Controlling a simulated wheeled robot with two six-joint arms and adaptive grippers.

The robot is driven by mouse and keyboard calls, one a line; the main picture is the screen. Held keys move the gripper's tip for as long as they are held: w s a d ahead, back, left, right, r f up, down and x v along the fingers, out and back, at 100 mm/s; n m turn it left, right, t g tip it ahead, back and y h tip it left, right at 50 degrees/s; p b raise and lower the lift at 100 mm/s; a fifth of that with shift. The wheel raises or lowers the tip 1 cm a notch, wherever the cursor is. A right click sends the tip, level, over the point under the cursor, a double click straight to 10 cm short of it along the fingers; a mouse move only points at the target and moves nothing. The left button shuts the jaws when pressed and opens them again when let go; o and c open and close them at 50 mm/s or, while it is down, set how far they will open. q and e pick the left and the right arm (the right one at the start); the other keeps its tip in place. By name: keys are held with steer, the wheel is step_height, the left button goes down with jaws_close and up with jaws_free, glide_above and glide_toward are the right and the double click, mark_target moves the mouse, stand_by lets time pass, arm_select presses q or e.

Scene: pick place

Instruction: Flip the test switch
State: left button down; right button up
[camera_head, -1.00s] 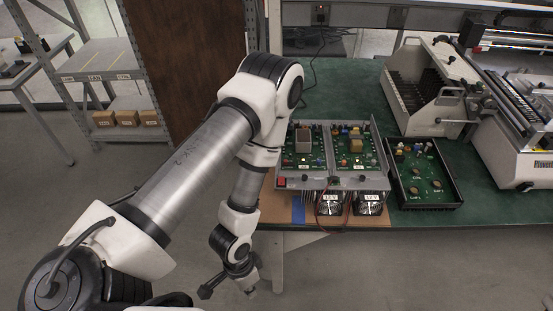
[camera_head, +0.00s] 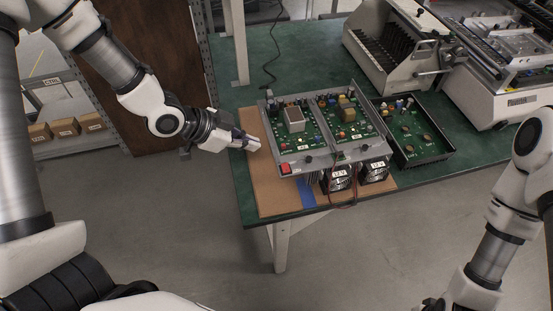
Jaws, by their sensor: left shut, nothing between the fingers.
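The test unit (camera_head: 300,160) is a grey metal frame holding two green circuit boards, with two fans below its front edge. A red switch (camera_head: 285,169) sits at its front left corner; whether it is on or off cannot be told. My left gripper (camera_head: 254,145) is shut and empty, just left of the unit and above the brown mat. It is a little behind and left of the red switch, apart from it. My right arm comes in at the right; its gripper (camera_head: 432,304) is only partly seen at the bottom edge.
The unit stands on a brown mat (camera_head: 268,196) at the front of the green table (camera_head: 225,100). A black tray with a circuit board (camera_head: 418,150) lies to the right. A white machine (camera_head: 375,55) stands behind. Shelving with boxes (camera_head: 64,127) is at the left.

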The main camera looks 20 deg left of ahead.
arm_select(q)
steer(key=p, duration=0.1)
glide_above(288, 165)
steer(key=s+a, duration=0.2)
step_height(288, 165, down, 6)
step_height(288, 165, down, 4)
steer(key=shift+w+r+p, duration=0.1)
steer(key=shift+p, duration=0.4)
steer(key=shift+w+a+f, duration=0.1)
steer(key=shift+f, duration=0.35)
arm_select(e)
steer(key=shift+s+d+r, duration=0.15)
steer(key=shift+s+r, duration=0.05)
steer(key=shift+r, duration=0.8)
